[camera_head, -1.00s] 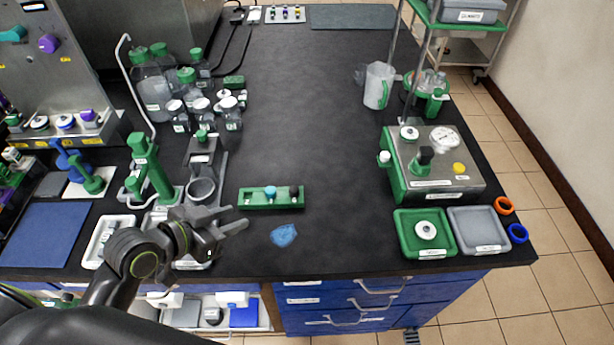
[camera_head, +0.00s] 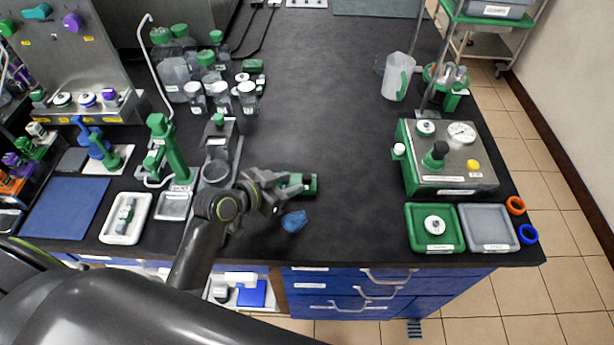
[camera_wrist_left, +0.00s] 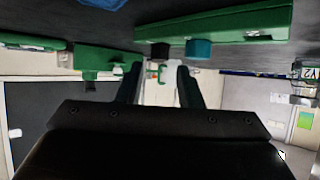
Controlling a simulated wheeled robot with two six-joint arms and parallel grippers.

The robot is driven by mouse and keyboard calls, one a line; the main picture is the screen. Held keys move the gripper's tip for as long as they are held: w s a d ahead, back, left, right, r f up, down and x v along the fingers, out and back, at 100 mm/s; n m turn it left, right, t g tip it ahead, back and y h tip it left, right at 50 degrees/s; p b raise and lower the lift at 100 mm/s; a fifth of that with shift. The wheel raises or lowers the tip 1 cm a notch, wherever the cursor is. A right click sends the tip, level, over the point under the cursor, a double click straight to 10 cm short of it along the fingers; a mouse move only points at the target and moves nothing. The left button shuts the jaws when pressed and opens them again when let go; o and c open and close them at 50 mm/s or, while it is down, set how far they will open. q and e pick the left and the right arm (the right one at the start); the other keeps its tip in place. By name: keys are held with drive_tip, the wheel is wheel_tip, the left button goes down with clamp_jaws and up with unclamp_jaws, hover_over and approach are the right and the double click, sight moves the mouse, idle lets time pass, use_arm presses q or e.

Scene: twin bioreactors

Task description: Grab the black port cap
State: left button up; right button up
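The green rack (camera_head: 310,187) lies on the black bench in the head view, mostly covered by my left gripper (camera_head: 286,190). In the left wrist view, which looks upside down, the rack (camera_wrist_left: 245,24) runs along the top. A black cap (camera_wrist_left: 160,50) and a blue cap (camera_wrist_left: 200,49) sit on it. My left gripper (camera_wrist_left: 158,68) also shows there, its two dark fingers apart. The black cap appears close to the fingertips, in line with the gap and not gripped. In the head view both caps are hidden. My right gripper is out of view.
A crumpled blue cloth (camera_head: 294,221) lies just in front of the rack. Bottles (camera_head: 220,98) and a green-handled stand (camera_head: 172,150) are to the left and behind. A green tray (camera_head: 420,214) and a metal device (camera_head: 450,178) stand right. The middle bench is clear.

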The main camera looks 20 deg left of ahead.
sight(305, 178)
use_arm(q)
drive_tip(key=shift+w+d+f, duration=0.1)
drive_tip(key=shift+w+d, duration=0.1)
drive_tip(key=shift+w, duration=0.15)
drive_tip(key=p+x, duration=0.1)
drive_tip(key=x, duration=0.3)
drive_tip(key=shift+w+d+f+p, duration=0.1)
drive_tip(key=shift+w+d+p, duration=0.05)
drive_tip(key=shift+w+p, duration=0.15)
drive_tip(key=shift+c, duration=0.4)
clamp_jaws()
